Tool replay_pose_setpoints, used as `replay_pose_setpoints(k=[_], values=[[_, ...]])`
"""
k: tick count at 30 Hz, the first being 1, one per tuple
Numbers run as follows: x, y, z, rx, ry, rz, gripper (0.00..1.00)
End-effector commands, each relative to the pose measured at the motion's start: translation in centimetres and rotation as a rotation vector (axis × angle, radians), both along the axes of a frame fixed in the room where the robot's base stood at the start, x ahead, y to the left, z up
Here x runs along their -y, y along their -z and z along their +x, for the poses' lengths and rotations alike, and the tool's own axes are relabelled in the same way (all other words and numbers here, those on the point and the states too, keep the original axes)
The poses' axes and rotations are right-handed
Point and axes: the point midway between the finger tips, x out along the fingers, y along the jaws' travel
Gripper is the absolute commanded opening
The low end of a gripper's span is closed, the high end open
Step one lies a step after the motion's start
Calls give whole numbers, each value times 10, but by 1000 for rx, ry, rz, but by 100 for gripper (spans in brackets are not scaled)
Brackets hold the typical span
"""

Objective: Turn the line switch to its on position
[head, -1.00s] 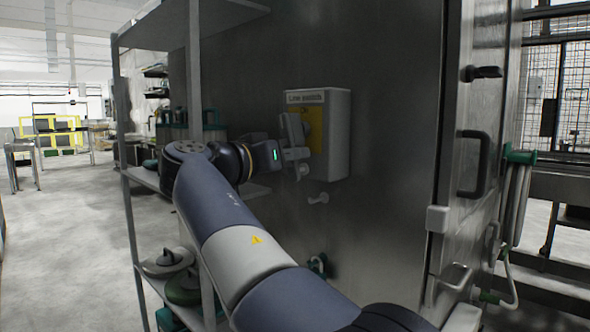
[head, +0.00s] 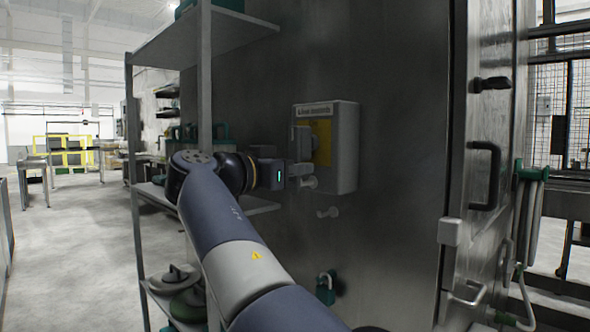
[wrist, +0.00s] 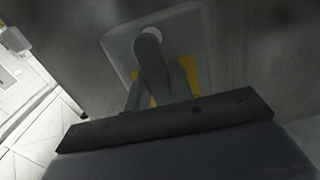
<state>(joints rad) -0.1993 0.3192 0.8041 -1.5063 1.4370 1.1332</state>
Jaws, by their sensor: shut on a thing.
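The line switch box (head: 346,150) is a light grey box with a label strip and a yellow plate (head: 322,138), fixed to the dark metal wall in the head view. My gripper (head: 300,165) is at its front left and is shut on the switch's grey handle (wrist: 150,55). In the wrist view the handle stands out before the yellow plate (wrist: 190,70), with the fingers around its near part. The fingers and the dark gripper body hide part of the handle and plate. I cannot read position marks.
A metal shelf rack (head: 205,75) stands close left of my arm. A small peg (head: 328,212) and a teal padlock (head: 325,288) are on the wall below the box. A door with a dark handle (head: 486,175) is on the right. Open floor lies at far left.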

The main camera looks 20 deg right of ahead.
Motion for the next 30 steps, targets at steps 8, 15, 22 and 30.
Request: replay_pose_setpoints(k=[8,15,22,30], values=[[0,0,0,3,-1,1,38],[0,0,0,2,-1,1,44],[-13,-1,-4,1,-3,1,44],[-61,-2,-21,2,-7,1,44]])
